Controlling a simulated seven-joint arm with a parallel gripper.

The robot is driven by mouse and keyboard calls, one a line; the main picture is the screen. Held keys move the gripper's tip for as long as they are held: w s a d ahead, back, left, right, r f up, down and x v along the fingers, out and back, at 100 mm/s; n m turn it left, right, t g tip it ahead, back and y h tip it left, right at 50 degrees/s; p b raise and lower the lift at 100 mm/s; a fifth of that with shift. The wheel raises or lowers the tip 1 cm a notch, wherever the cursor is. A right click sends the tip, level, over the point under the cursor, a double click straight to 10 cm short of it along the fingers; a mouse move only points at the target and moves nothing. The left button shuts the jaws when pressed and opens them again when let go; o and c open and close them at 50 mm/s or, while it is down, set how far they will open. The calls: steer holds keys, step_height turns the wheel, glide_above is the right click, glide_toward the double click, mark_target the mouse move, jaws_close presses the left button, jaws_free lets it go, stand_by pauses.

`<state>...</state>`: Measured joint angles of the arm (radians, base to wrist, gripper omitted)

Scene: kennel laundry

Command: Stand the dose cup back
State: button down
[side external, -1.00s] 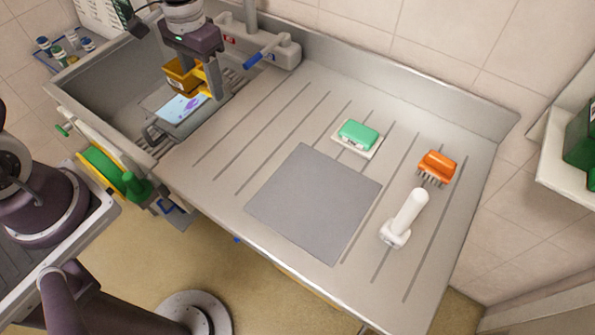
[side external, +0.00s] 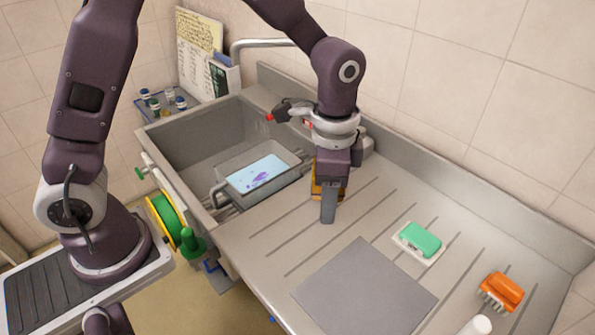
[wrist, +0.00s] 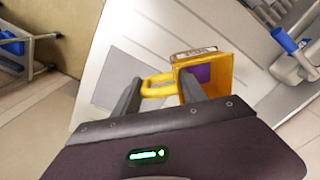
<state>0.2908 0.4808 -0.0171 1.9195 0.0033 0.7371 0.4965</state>
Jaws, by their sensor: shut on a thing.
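The dose cup is a yellow cup with a loop handle. In the wrist view the cup (wrist: 218,84) has its open mouth toward the camera, with a purple patch inside and a grey label on its far side. My gripper (wrist: 160,88) is shut on the handle, which lies between the fingers. In the side view my gripper (side external: 328,218) points down over the left end of the drainboard, beside the sink. The cup (side external: 316,192) is mostly hidden behind it there. I cannot tell its exact height above the surface.
A grey mat (side external: 365,290) lies on the drainboard (side external: 270,235). A green sponge on a white dish (side external: 420,240), an orange brush (side external: 501,290) and a white-handled thing (side external: 478,325) are to the right. A tray with a blue-and-purple sheet (side external: 262,172) sits in the sink (side external: 200,140).

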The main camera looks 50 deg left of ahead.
steer(key=s+d+r+m, duration=0.1)
steer(key=s+d+m, duration=0.3)
steer(key=d, duration=0.2)
steer(key=s+d+r+m, duration=0.1)
steer(key=s+d+m, duration=0.2)
steer(key=d, duration=0.4)
steer(key=shift+s+d+r+m, duration=0.25)
steer(key=shift+s+m, duration=0.1)
steer(key=shift+m, duration=0.55)
glide_above(345, 319)
steer(key=shift+f, duration=6.4)
steer(key=shift+f, duration=0.65)
steer(key=c, duration=0.6)
jaws_free()
steer(key=shift+o, duration=0.5)
steer(key=o, duration=0.5)
step_height(345, 319, up, 7)
